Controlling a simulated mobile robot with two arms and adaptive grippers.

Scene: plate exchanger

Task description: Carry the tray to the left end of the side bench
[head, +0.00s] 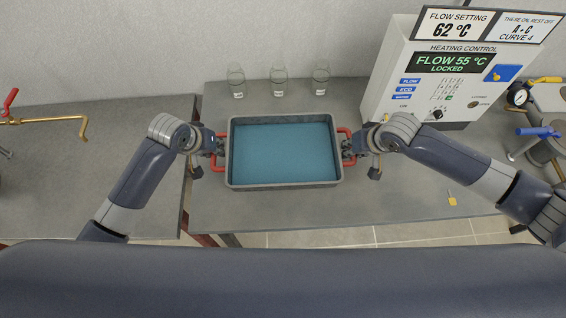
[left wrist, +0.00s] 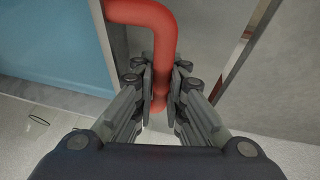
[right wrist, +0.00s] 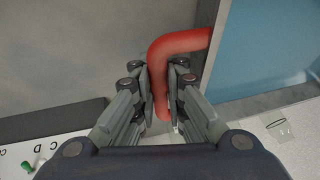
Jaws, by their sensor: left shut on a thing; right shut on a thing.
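The grey tray (head: 285,187) with a blue inside is in the middle of the head view, over the left part of the bench (head: 400,195) under the control box. It looks level; I cannot tell whether it touches the bench. My left gripper (head: 215,147) is shut on the tray's left red handle, which also shows in the left wrist view (left wrist: 150,15). My right gripper (head: 352,147) is shut on the right red handle, also seen in the right wrist view (right wrist: 180,43). Another grey bench (head: 90,165) stands at the left; no label shows which one is the side bench.
The heating control box (head: 430,85) stands at the back right. A small yellow tag (head: 452,201) lies right of the tray. A brass pipe (head: 60,121) reaches over the left bench. A narrow gap separates the benches.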

